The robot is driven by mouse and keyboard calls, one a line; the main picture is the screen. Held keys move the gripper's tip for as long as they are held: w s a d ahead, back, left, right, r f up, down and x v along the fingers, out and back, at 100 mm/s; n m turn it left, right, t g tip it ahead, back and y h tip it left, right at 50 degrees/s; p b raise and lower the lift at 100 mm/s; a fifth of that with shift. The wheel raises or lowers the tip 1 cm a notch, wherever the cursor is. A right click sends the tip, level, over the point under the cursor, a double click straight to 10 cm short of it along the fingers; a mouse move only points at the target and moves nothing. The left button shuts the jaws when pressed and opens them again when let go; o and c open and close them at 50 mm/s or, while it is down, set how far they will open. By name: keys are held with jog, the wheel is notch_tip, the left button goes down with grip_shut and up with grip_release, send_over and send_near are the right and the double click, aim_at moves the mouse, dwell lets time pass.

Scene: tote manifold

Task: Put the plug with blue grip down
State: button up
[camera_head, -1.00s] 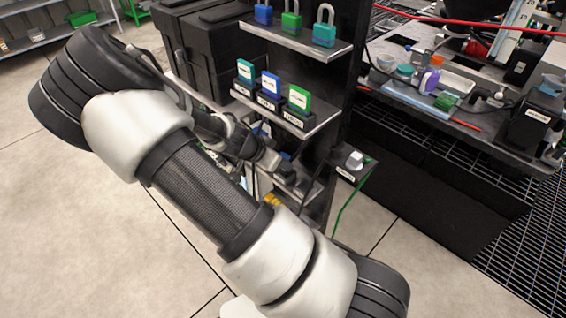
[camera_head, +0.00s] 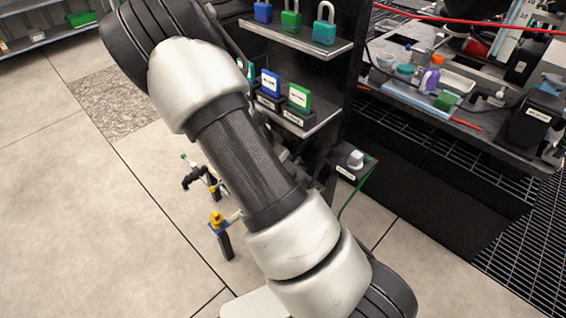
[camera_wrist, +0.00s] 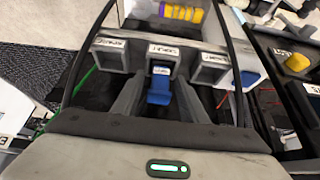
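The plug with the blue grip (camera_wrist: 160,90) shows in the wrist view in front of the middle one of three grey labelled holders (camera_wrist: 160,55). My gripper (camera_wrist: 160,84) has one grey finger on each side of the plug, with narrow dark gaps that look like space between fingers and grip. The plug's far end is hidden, so how deep it sits in the holder cannot be told. In the head view my arm covers the gripper and the plug.
In the head view a black rack holds padlocks (camera_head: 291,22) and blue and green tags (camera_head: 299,97) on shelves. A small ledge bears a grey knob (camera_head: 355,159). Yellow-topped and black fittings (camera_head: 217,222) show at left. A cluttered bench (camera_head: 460,110) stands at right.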

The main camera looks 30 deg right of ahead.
jog(key=shift+r, duration=0.1)
jog(key=shift+r, duration=0.2)
jog(key=s+a+r+n+t+y+p, duration=0.15)
jog(key=s+a+r, duration=0.25)
jog(key=r, duration=0.5)
jog(key=s+a+r+n+y+p, duration=0.1)
jog(key=s+a+r+n+y, duration=0.15)
jog(key=s+a+r, duration=0.4)
jog(key=s+a+r+n+y+p, duration=0.1)
jog(key=s+r+n, duration=0.2)
jog(key=r, duration=0.8)
jog(key=s+a+r+n+t, duration=0.2)
jog(key=s+r+n, duration=0.4)
jog(key=s, duration=0.3)
jog(key=shift+s+a+r+n+y, duration=0.25)
jog(key=shift+a+r+n+y, duration=0.05)
jog(key=shift+a+n, duration=0.2)
jog(key=shift+r, duration=0.1)
